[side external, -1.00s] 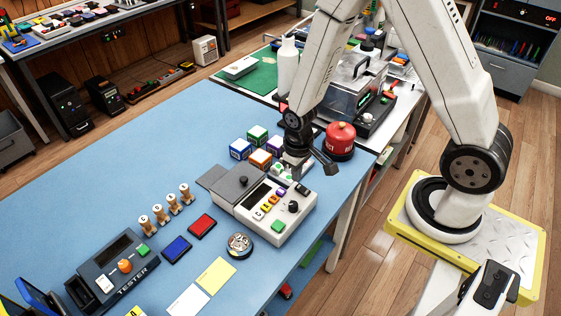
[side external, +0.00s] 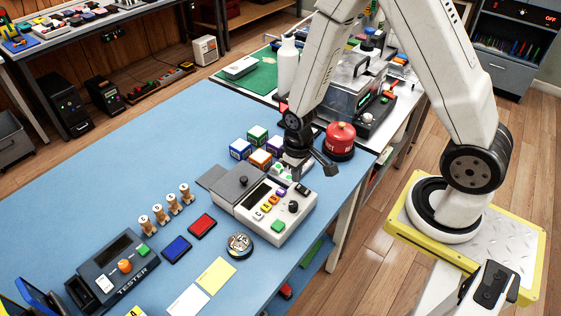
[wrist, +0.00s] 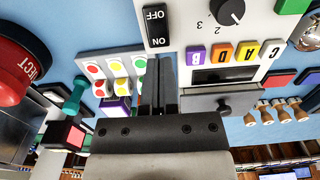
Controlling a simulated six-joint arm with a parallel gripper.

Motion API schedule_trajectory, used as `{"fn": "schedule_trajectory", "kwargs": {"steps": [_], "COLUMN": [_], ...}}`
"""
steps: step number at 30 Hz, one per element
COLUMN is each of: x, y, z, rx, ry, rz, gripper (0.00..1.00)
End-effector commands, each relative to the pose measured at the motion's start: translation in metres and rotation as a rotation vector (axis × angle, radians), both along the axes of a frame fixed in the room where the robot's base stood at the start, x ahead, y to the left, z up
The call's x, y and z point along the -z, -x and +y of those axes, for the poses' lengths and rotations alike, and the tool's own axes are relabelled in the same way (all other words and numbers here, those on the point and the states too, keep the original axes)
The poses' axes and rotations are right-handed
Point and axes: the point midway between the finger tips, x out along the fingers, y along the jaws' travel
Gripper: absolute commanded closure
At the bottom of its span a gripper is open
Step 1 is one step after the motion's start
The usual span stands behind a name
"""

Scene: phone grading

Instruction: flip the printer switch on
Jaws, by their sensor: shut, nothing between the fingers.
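The printer (side external: 240,209) is a pale box on the blue table, with a grey lid, coloured lettered buttons and a dark knob. Its switch (wrist: 157,28) is a black rocker marked OFF and ON in the wrist view, its lettering upside down. My gripper (wrist: 159,60) is shut and empty, its fingertips by the ON end of the switch. I cannot tell whether they touch it or which end is pressed.
A red eject button (side external: 340,137) stands behind the gripper, to the right. The tester (side external: 111,265), stamps and ink pads (side external: 202,225) lie to the left. The table's far left is clear.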

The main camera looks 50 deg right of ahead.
Motion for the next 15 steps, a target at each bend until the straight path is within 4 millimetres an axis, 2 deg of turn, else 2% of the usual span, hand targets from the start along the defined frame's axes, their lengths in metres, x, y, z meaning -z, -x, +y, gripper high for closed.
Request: {"fn": "schedule_trajectory", "kwargs": {"steps": [15], "x": [0.0057], "y": [-0.0002], "z": [0.0000], "rx": [0.000], "ry": [0.000], "rz": [-0.001], "gripper": [1.00]}}
